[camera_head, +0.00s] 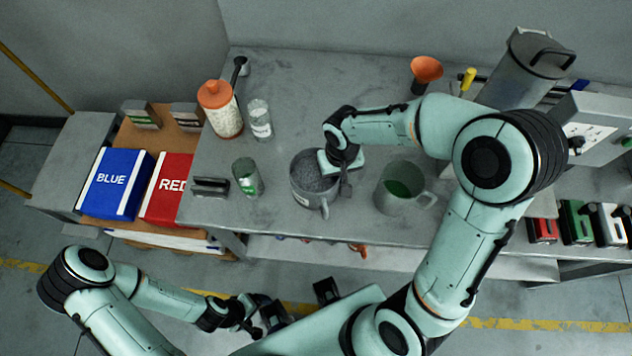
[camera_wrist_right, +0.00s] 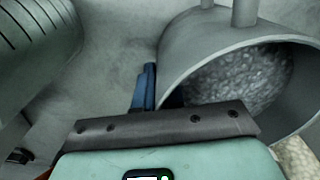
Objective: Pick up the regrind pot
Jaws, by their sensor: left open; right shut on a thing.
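The regrind pot (camera_head: 307,190) is a grey pot with a handle, filled with grey granules, near the table's front edge. In the right wrist view the pot (camera_wrist_right: 205,45) fills the upper right, its handle at the top. My right gripper (camera_head: 343,184) is at the pot's right side, shut on its wall by the rim; in the right wrist view the blue-tipped gripper (camera_wrist_right: 158,92) shows at the wall, with granules beyond. I cannot tell whether the pot touches the table. My left gripper (camera_head: 262,314) is open and empty, low in front of the table.
A grey jug with green contents (camera_head: 388,204) stands close right of the pot. A green-filled glass (camera_head: 247,178), a clear jar (camera_head: 260,120) and an orange-lidded bottle (camera_head: 221,110) stand left. An orange funnel (camera_head: 426,70) is behind. Blue (camera_head: 113,184) and red (camera_head: 170,190) boxes lie far left.

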